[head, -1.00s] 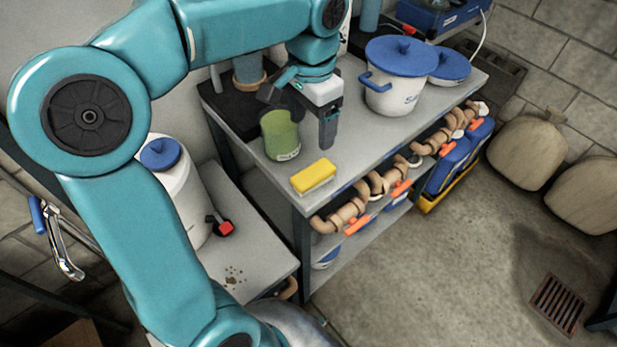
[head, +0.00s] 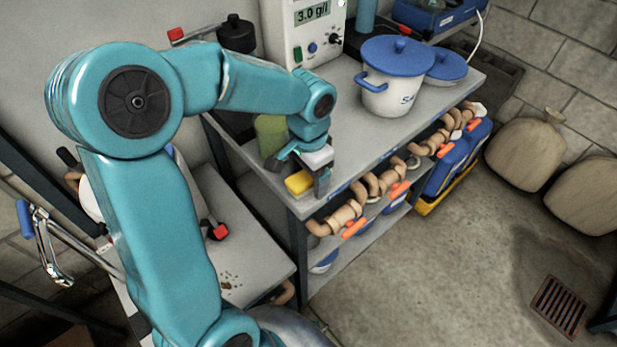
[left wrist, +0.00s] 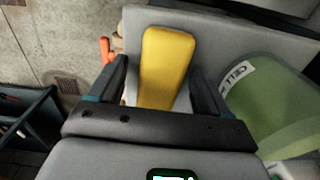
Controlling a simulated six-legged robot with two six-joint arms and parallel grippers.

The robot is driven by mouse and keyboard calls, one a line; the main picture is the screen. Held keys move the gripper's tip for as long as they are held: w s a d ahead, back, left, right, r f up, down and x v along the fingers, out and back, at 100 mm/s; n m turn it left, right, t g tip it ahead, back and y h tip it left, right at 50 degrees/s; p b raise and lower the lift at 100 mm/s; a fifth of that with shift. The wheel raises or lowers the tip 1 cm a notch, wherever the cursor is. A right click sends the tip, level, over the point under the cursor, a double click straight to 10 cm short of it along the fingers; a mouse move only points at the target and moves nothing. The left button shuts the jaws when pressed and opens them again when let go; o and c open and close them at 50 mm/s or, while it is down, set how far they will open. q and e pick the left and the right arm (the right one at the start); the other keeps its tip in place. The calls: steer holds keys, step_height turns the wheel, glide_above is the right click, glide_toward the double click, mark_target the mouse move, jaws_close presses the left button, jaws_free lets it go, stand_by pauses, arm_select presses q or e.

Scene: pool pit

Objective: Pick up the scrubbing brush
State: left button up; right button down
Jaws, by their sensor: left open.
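The scrubbing brush (head: 298,184) has a yellow top and lies on the grey bench near its front left corner. My left gripper (head: 303,180) is over it, with its fingers at either side of the brush. In the left wrist view the yellow brush (left wrist: 166,68) shows between the two open fingers of the left gripper (left wrist: 158,90), with a gap visible on both sides. The gripper hides part of the brush in the head view. My right gripper is not in view.
A green cup (head: 270,135) stands close to the gripper; it also shows in the left wrist view (left wrist: 270,105). A white pot with a blue lid (head: 390,85) stands farther right on the bench (head: 352,140). Pipe fittings (head: 345,215) line the shelf below.

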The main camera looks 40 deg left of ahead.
arm_select(q)
steer(key=shift+w+f, duration=0.1)
steer(key=shift+w, duration=0.1)
steer(key=shift+c, duration=0.3)
steer(key=shift+s, duration=0.15)
steer(key=c, duration=1)
steer(key=shift+r, duration=0.55)
step_height(320, 180, up, 19)
steer(key=p, duration=0.2)
steer(key=shift+p, duration=0.3)
